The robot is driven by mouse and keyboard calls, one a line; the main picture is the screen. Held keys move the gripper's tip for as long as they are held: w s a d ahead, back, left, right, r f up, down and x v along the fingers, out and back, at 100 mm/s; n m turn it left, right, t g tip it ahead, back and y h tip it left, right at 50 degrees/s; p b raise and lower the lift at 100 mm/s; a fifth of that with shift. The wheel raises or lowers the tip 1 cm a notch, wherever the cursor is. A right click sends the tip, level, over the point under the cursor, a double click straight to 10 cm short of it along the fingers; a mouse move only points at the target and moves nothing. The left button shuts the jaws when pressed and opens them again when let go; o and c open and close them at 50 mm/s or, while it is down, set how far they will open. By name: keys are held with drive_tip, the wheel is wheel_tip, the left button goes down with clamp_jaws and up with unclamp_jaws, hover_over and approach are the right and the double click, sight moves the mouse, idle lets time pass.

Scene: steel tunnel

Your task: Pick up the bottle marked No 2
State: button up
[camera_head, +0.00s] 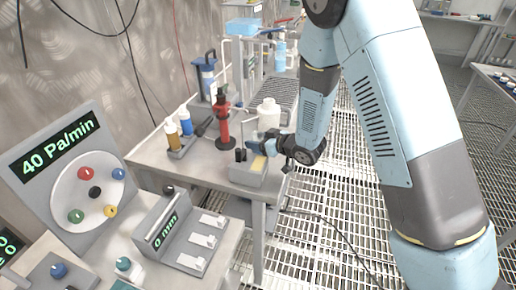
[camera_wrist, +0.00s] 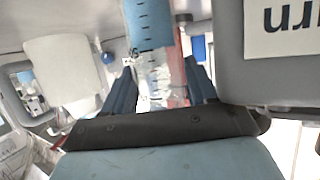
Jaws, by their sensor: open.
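I cannot read a No 2 mark on any bottle. In the head view, a bottle with an amber body (camera_head: 172,137) and a blue bottle (camera_head: 185,123) stand in a grey holder at the left of the table. A white bottle (camera_head: 268,114) stands behind my gripper (camera_head: 251,144), which is low over the table's near right part. In the wrist view, my gripper (camera_wrist: 163,78) is open. A blue and clear strip with dark graduation marks (camera_wrist: 149,24) shows between and beyond its fingers; I cannot tell whether it is a bottle.
A grey box (camera_head: 248,173) stands at the table's near edge, just below my gripper. A red and black tool (camera_head: 222,122) stands to its left. A panel reading 40 Pa/min (camera_head: 60,148) is at the near left. In the wrist view, a grey block (camera_wrist: 270,75) crowds the right side.

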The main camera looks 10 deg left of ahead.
drive_tip(key=shift+c, duration=0.5)
drive_tip(key=c, duration=0.8)
drive_tip(key=shift+o, duration=0.2)
drive_tip(key=shift+r, duration=0.1)
